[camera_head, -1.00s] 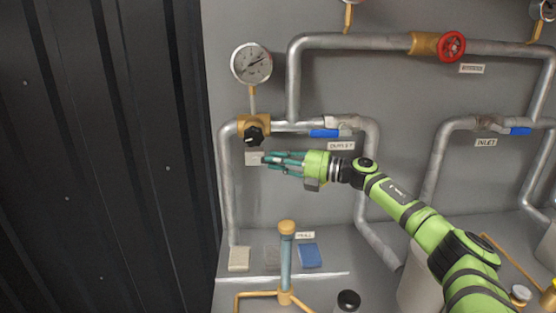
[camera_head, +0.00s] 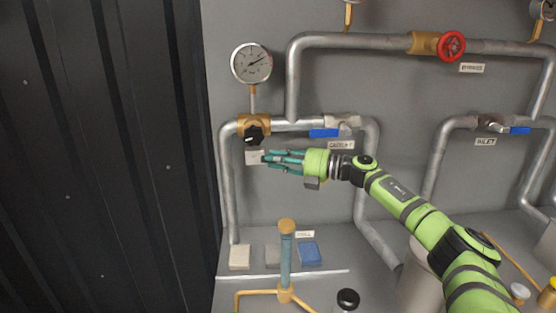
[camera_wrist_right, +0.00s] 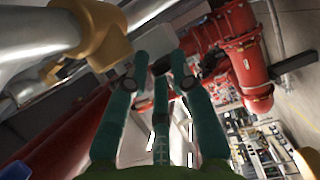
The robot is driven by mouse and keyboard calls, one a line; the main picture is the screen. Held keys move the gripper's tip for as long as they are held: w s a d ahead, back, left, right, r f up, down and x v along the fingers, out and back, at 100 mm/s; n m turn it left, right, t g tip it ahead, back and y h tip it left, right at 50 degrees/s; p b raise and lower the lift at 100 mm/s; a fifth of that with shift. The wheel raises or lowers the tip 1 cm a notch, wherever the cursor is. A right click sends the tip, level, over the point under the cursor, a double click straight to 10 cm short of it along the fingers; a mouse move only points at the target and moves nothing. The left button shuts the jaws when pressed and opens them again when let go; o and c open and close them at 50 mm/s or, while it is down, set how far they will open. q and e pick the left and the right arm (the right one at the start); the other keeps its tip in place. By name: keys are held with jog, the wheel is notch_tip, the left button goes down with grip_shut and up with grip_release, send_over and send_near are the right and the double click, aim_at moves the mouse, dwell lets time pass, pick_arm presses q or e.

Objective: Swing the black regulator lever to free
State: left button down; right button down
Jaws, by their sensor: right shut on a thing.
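The black regulator lever (camera_head: 253,135) is a dark knob-like piece on the brass regulator (camera_head: 254,122) at the left end of the outlet pipe, under the gauge. My right gripper (camera_head: 264,158), green with teal fingers, points left just below and right of the lever. In the head view, I cannot tell whether the fingers touch the lever. The lever cannot be made out in the wrist view. My left gripper is not in view.
A pressure gauge (camera_head: 251,63) stands above the regulator. A blue valve handle (camera_head: 324,133) is on the pipe to its right, with an OUTLET label (camera_head: 341,145) just above my gripper. A brass-capped blue column (camera_head: 286,255) stands below. Left is a dark ribbed wall (camera_head: 110,160).

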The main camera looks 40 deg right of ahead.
jog(key=shift+r, duration=0.15)
jog(key=c, duration=1.2)
grip_release()
jog(key=v, duration=1.2)
